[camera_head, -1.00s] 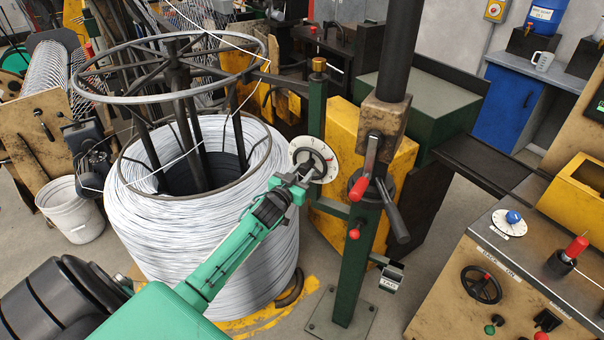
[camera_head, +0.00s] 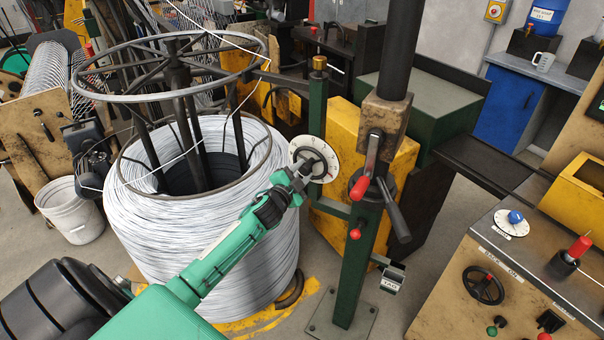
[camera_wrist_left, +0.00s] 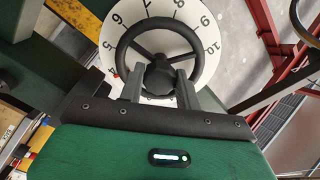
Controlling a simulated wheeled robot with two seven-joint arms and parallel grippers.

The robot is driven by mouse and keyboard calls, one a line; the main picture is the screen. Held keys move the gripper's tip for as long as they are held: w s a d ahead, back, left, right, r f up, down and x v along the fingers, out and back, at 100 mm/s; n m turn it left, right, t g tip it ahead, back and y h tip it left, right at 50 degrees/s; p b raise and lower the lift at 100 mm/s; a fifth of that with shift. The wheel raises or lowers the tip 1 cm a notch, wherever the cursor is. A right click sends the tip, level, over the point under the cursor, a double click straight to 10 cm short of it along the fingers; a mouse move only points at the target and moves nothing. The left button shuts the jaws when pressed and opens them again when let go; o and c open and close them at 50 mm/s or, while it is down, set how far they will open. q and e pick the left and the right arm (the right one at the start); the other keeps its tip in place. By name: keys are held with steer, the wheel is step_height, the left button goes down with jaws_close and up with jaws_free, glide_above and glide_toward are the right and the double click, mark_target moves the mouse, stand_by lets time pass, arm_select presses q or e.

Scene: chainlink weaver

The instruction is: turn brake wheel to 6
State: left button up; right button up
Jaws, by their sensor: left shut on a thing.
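The brake wheel is a black handwheel in front of a white numbered dial (camera_head: 324,152), mounted on the green post beside the wire coil. In the left wrist view the black wheel (camera_wrist_left: 157,20) shows its rim, spokes and hub, with dial numbers 5 to 10 around it. A bit of red shows at the dial's left edge, partly hidden. My left gripper (camera_head: 303,171) is at the wheel, and in the left wrist view its fingers (camera_wrist_left: 158,90) are shut on the wheel's near part at the hub. My right gripper is not in view.
A large coil of pale wire (camera_head: 215,240) stands left of the wheel, under my left arm. A green post (camera_head: 352,270) with red-tipped levers stands close to the right. A control console (camera_head: 500,270) is at the far right.

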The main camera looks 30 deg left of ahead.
arm_select(q)
steer(key=m, duration=0.6)
steer(key=shift+b, duration=0.3)
steer(key=m, duration=0.5)
steer(key=shift+m, duration=0.9)
steer(key=o, duration=1)
